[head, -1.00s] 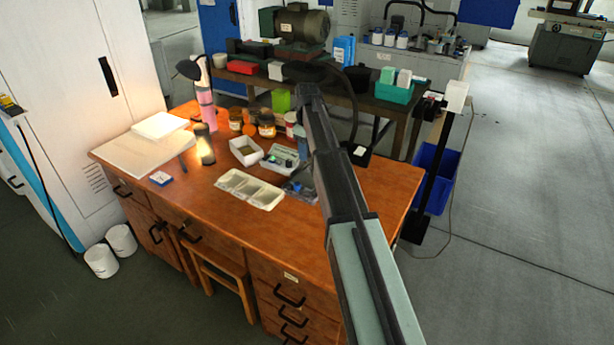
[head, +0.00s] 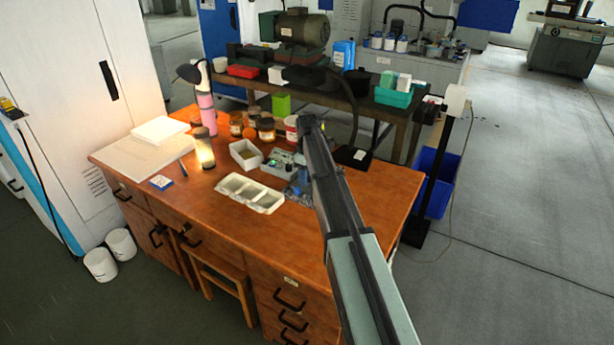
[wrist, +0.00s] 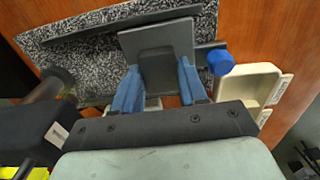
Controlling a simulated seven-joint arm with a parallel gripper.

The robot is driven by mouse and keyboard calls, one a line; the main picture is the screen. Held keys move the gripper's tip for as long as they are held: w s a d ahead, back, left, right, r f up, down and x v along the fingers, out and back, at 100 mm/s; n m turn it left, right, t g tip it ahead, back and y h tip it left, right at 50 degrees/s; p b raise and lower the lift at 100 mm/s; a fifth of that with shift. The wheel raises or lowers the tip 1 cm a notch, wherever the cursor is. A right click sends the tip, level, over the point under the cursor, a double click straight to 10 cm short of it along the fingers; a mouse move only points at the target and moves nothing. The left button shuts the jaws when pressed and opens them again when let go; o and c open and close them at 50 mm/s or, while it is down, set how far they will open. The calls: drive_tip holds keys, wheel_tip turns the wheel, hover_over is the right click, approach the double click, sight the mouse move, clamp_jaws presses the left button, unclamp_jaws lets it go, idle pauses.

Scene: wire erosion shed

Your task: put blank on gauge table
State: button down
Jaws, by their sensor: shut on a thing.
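My gripper (wrist: 160,88), with blue fingers, is shut on the blank (wrist: 165,36), a flat dark-grey plate, in the wrist view. The plate lies over the gauge table (wrist: 88,62), a speckled black-and-white slab with dark bars along it and a blue knob (wrist: 220,62) at the right. I cannot tell whether the blank touches the slab. In the head view the blue fingers (head: 300,187) are low over the wooden desk, beside the white compartment tray. My arm hides much of the gauge table there.
The cream compartment tray (head: 249,193) sits close left of my gripper; its edge also shows in the wrist view (wrist: 256,82). A grey-green box with buttons (head: 280,163), a white bin (head: 244,154) and jars stand behind. The desk's front right (head: 290,240) is clear.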

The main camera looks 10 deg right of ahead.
drive_tip(key=shift+f, duration=0.1)
drive_tip(key=c, duration=0.6)
unclamp_jaws()
wheel_tip(320, 180, up, 12)
idle(0.4)
